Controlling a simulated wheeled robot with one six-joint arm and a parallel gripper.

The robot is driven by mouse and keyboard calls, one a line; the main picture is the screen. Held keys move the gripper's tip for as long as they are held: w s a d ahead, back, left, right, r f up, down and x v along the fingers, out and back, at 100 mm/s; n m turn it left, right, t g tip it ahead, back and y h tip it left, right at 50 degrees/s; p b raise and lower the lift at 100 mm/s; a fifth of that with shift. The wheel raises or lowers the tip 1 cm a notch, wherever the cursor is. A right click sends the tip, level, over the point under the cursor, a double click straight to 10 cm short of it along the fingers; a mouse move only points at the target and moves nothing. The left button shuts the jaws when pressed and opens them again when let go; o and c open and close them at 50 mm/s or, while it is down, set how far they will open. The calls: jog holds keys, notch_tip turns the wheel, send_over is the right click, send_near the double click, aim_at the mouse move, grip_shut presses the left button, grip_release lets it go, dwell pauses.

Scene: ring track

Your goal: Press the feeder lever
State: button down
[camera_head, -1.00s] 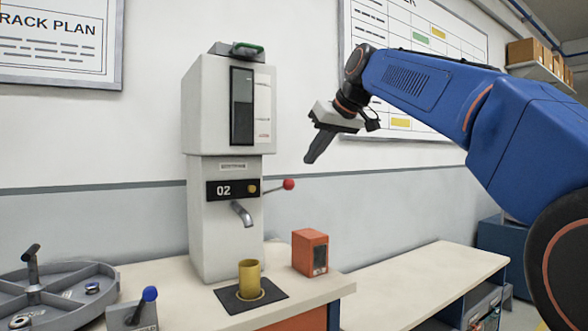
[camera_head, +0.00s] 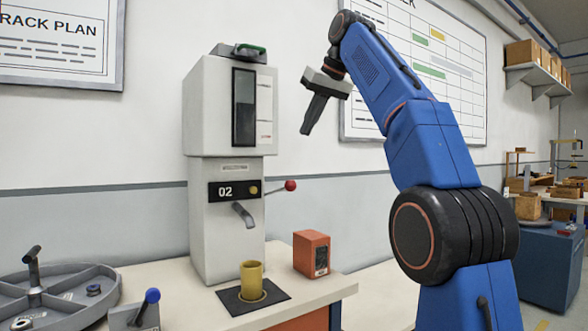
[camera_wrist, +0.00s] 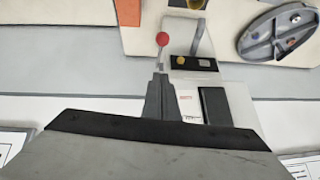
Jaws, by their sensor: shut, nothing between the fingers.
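The feeder (camera_head: 205,110) is a tall light-grey machine with a dark window and a panel reading 02. Its lever (camera_head: 291,186) is a thin rod with a red ball, sticking out from the right side; the ball also shows in the wrist view (camera_wrist: 162,39). A yellow cup (camera_head: 251,281) stands on a dark pad under the spout (camera_head: 243,213). My gripper (camera_head: 307,131) is shut and empty, pointing down, above and slightly right of the lever, apart from it. In the wrist view its fingers (camera_wrist: 161,76) appear just below the red ball.
An orange box (camera_head: 311,254) stands on the bench right of the cup. A blue-knobbed lever block (camera_head: 140,310) and a round grey tray (camera_head: 58,295) are at the left. A wall board (camera_head: 420,70) hangs behind my arm. The air around the red ball looks clear.

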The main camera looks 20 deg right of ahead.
dwell(0.3)
jog(key=x, duration=0.9)
jog(key=shift+w+f, duration=0.1)
jog(key=shift+f, duration=0.05)
notch_tip(320, 180, down, 3)
jog(key=shift+a+r, duration=0.1)
jog(key=shift+r, duration=0.1)
jog(key=shift+s+a+f, duration=0.1)
jog(key=shift+s+f, duration=0.1)
jog(key=shift+f, duration=0.7)
notch_tip(320, 180, down, 12)
jog(key=s+t+y, duration=0.1)
jog(key=s+t, duration=0.1)
jog(key=t, duration=0.2)
jog(key=shift+s+d, duration=0.4)
jog(key=shift+d, duration=0.1)
